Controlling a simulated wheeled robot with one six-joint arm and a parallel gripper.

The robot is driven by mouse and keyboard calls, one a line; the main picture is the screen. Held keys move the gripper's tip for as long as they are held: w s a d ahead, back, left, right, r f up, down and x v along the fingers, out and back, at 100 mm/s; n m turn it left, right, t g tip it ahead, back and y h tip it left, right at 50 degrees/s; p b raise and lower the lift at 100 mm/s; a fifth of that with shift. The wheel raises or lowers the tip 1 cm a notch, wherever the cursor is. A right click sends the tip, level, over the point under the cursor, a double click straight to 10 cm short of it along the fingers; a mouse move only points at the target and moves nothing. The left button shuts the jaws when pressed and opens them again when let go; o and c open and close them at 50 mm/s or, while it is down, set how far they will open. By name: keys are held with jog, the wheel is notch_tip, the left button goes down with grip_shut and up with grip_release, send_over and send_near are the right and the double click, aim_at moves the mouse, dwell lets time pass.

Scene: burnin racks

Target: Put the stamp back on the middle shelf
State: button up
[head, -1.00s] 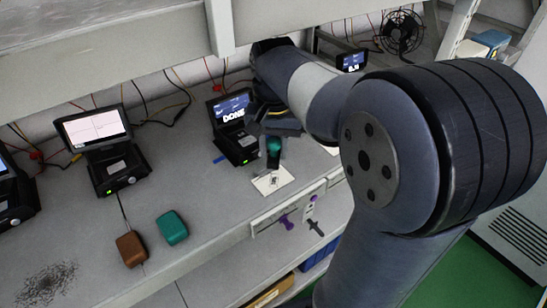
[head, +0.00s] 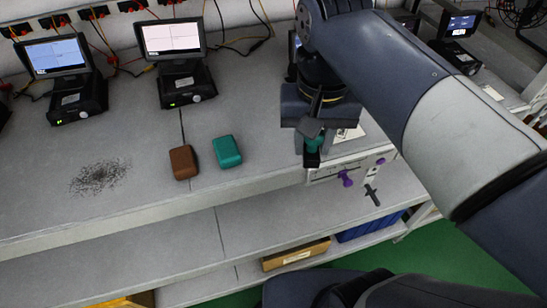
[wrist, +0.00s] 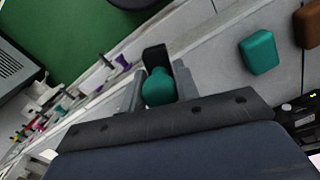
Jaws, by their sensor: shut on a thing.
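The stamp, with a round teal knob and a black base, is between the two fingers of my gripper (head: 313,146). The stamp (head: 314,144) shows small in the head view, over the bench's front edge. In the wrist view, the teal knob (wrist: 159,88) sits between the fingertips (wrist: 157,90), with the black part beyond it. My gripper is shut on it. A shelf board (head: 240,226) runs below the bench top, and a lower board (head: 200,286) carries boxes. Which one counts as the middle shelf cannot be told.
A teal case (head: 227,151) and a brown case (head: 182,162) lie on the bench top (head: 60,215). A strip with purple-handled tools (head: 347,178) hangs at the front edge. A cardboard box (head: 296,254) and blue bin (head: 370,228) stand low. The upper board has free room.

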jog(key=s+a+f+n+b, duration=0.1)
jog(key=s+f+n+b, duration=0.25)
jog(key=s, duration=0.65)
jog(key=w+a+p, duration=0.1)
jog(key=w, duration=0.4)
jog(key=w+a+p, duration=0.1)
jog(key=w+a, duration=0.1)
jog(key=w, duration=0.4)
jog(key=w+a+r+p, duration=0.1)
jog(key=w+a, duration=0.1)
jog(key=w, duration=0.3)
jog(key=shift+w+a, duration=0.25)
jog(key=shift+w, duration=0.1)
jog(key=shift+w+a+f+p, duration=0.1)
jog(key=shift+w+f+p, duration=0.15)
jog(key=shift+p, duration=0.1)
jog(key=shift+f, duration=1.65)
jog(key=shift+f, duration=0.15)
jog(key=o, duration=0.8)
